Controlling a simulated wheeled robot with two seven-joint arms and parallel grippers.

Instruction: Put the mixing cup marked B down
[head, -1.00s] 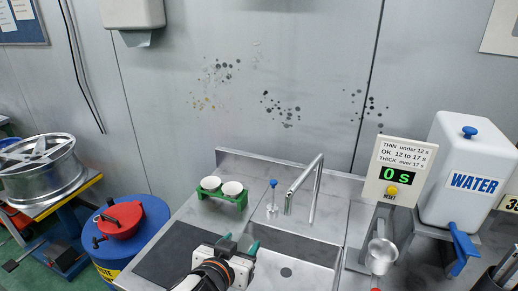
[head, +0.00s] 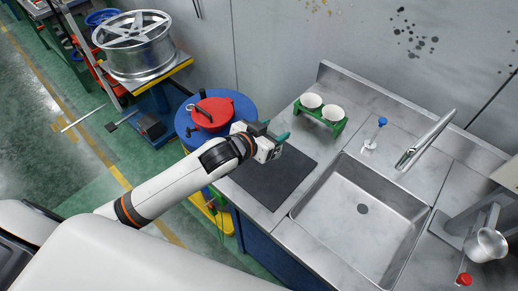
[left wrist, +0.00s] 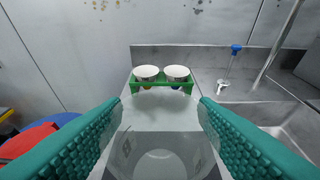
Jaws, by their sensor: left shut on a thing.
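My left gripper (head: 271,141) is shut on a pale, see-through cup (left wrist: 160,165), which shows between the green fingers at the bottom of the left wrist view. In the head view the gripper appears above the far left part of the dark mat (head: 268,185), and the cup is mostly hidden by the hand. No letter can be read on it. Two white cups (head: 311,101) (head: 333,113) stand in a green rack (head: 321,120) at the back of the bench; their letters are not readable. My right gripper is not in view.
The steel sink (head: 362,208) lies right of the mat, with a tap (head: 425,140) and blue-topped pin (head: 382,122) behind it. A metal cup (head: 486,244) hangs at the right. A red-lidded blue drum (head: 215,112) stands left of the bench. The mat's front is clear.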

